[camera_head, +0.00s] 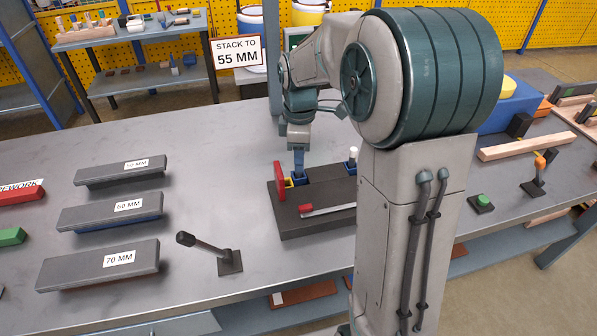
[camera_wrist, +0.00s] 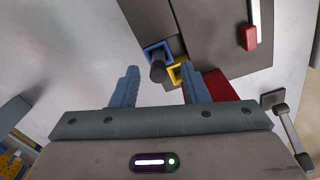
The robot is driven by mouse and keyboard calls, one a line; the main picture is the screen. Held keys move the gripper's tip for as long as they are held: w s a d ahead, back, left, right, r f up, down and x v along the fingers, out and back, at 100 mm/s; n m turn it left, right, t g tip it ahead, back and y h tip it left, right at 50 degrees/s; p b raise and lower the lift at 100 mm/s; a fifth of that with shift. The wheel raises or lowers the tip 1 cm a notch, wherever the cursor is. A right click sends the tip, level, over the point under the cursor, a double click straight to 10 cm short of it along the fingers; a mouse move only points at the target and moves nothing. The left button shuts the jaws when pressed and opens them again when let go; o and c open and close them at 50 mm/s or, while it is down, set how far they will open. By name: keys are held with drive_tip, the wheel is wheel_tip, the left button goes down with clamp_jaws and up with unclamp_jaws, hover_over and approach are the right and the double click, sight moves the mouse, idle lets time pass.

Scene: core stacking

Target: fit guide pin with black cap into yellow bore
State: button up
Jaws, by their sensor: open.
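The black-capped guide pin (camera_wrist: 157,73) stands at the blue collar (camera_wrist: 155,49) on the dark fixture block (camera_head: 322,225). The yellow bore (camera_wrist: 174,79) is a square yellow collar right beside it; its yellow edge also shows in the head view (camera_head: 289,183). My gripper (camera_wrist: 160,69) is open, its two blue fingers on either side of the pin in the picture; I cannot tell whether they touch it. In the head view my gripper (camera_head: 299,168) points down over the left end of the block, hiding the pin.
A red plate (camera_head: 279,182) stands at the block's left edge. A white-topped pin (camera_head: 352,154) stands at its back right. A black-handled lever (camera_head: 229,261) is front left. Labelled grey bars (camera_head: 90,264) lie farther left; the table behind them is clear.

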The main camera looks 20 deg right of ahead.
drive_tip(key=f, duration=0.3)
drive_tip(key=shift+w+a+f, duration=0.15)
drive_tip(key=shift+a+f, duration=0.05)
drive_tip(key=shift+f, duration=0.2)
clamp_jaws()
drive_tip(key=shift+r, duration=0.1)
